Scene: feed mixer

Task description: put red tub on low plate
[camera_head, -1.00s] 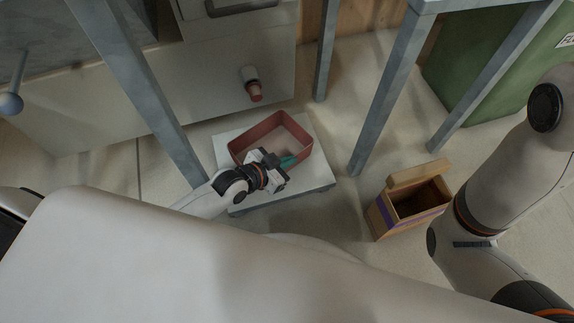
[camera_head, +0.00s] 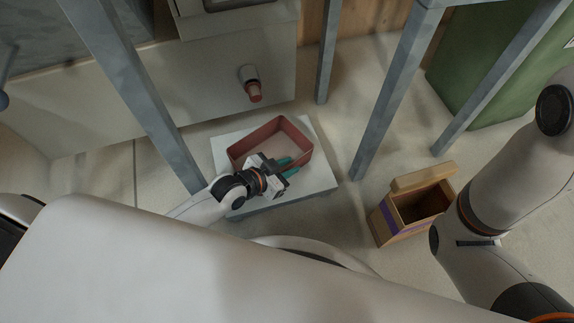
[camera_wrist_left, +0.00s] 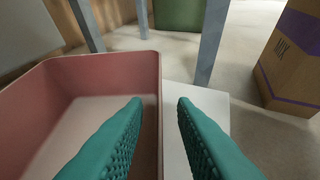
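The red tub (camera_head: 256,139) is an open rectangular tub and stands upright on the low plate (camera_head: 318,181), a pale square slab on the floor. My left gripper (camera_head: 289,167) is at the tub's near right side with its teal fingers apart. In the left wrist view, the tub (camera_wrist_left: 112,72) fills the left side. Its right wall rises between the two open fingers (camera_wrist_left: 158,125), one over the inside and one outside above the plate (camera_wrist_left: 218,108). Gaps show beside the wall. My right arm shows at the right, but its gripper is out of view.
Grey metal legs (camera_head: 392,85) rise behind and beside the plate. A red-capped fitting (camera_head: 254,90) sticks out of the pale machine. A green bin (camera_head: 480,75) is at the back right.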

